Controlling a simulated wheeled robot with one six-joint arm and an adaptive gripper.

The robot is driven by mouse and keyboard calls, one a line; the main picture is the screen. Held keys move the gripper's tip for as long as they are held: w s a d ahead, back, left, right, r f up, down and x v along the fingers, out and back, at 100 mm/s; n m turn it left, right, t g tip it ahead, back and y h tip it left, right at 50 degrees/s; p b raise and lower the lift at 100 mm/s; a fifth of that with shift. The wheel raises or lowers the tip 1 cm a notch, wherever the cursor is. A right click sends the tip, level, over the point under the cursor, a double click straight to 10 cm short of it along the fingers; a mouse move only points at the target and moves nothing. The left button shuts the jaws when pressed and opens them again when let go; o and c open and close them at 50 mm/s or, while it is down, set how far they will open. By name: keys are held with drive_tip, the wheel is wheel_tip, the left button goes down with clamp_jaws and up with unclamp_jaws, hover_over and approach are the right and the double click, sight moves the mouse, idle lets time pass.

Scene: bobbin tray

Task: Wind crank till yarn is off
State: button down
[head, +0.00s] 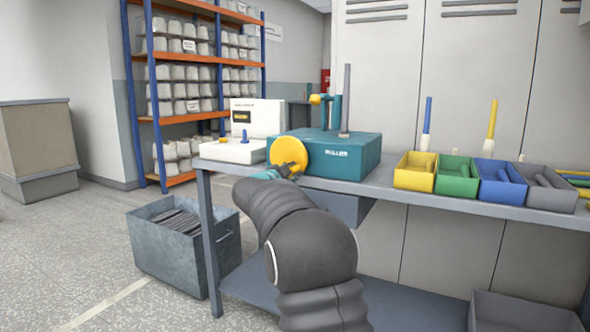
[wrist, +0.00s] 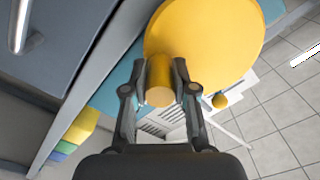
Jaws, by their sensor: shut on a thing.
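The teal machine (head: 350,155) marked PULLER stands on the bench with a round yellow crank wheel (head: 288,150) on its left end. A thin grey upright rod (head: 346,95) rises from its top; I can make out no yarn on it. In the wrist view the yellow wheel (wrist: 215,35) fills the top, with a stubby yellow crank handle (wrist: 160,85) on its face. My gripper (wrist: 161,78) is shut on this handle, a finger on each side. In the head view my gripper (head: 286,171) is at the wheel's lower front and partly hides it.
Yellow (head: 416,175), green (head: 455,179), blue (head: 501,184) and grey (head: 549,191) bins line the bench to the right. Blue (head: 428,112) and yellow (head: 491,118) rods with white lower parts stand behind them. A grey crate (head: 185,255) sits on the floor left.

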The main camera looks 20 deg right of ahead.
drive_tip(key=w+a+f+m+b, duration=0.1)
drive_tip(key=w+a+m+b, duration=0.2)
drive_tip(key=m, duration=1.1)
drive_tip(key=shift+w+a+f+m+b, duration=0.35)
drive_tip(key=shift+w+m, duration=0.05)
drive_tip(key=shift+w, duration=0.4)
drive_tip(key=c, duration=0.9)
unclamp_jaws()
drive_tip(key=v, duration=1.2)
